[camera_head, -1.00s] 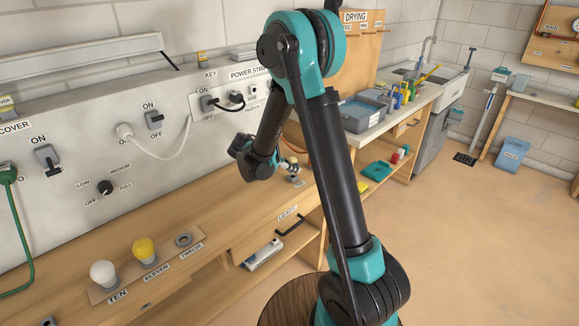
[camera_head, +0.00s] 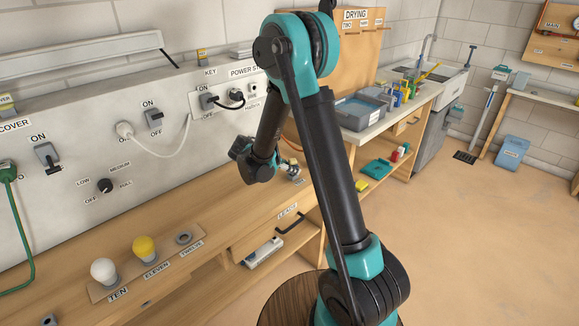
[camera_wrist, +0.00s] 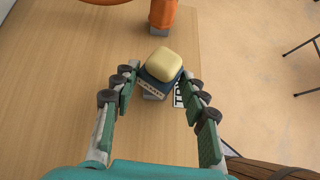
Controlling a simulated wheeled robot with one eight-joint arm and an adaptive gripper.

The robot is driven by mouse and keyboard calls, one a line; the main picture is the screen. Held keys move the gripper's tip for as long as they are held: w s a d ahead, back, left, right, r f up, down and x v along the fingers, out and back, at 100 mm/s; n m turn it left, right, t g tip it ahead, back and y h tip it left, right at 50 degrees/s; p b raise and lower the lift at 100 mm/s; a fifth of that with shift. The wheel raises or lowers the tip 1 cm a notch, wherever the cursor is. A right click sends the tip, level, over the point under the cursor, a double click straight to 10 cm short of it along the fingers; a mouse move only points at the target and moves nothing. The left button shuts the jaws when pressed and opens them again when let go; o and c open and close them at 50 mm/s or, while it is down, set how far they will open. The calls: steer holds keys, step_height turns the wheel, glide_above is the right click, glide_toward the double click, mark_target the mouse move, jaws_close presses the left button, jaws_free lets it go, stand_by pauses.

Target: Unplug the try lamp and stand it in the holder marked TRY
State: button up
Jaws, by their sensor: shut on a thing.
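In the wrist view my gripper (camera_wrist: 160,84) has its two fingers on either side of a small lamp (camera_wrist: 161,62) and is shut on it. The lamp has a cream, rounded square top and a dark blue body with a pale label on its front. A small grey part shows just beneath it. Whether the lamp touches the surface below I cannot tell. A white label (camera_wrist: 181,95), seemingly reading TRY, lies just right of the lamp, partly behind the right finger. In the head view my arm hides most of the gripper and the lamp.
An orange object (camera_wrist: 162,14) stands beyond the lamp. The power strip (camera_head: 222,101) on the wall holds a black plug. A white bulb (camera_head: 103,271) and yellow bulb (camera_head: 144,248) stand at the bench front. The bench top is bare left of the lamp; its edge is close on the right.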

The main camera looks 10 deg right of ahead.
steer(key=shift+f, duration=0.6)
steer(key=shift+c, duration=0.2)
steer(key=o, duration=1.5)
steer(key=v, duration=1.2)
steer(key=shift+s+f, duration=0.1)
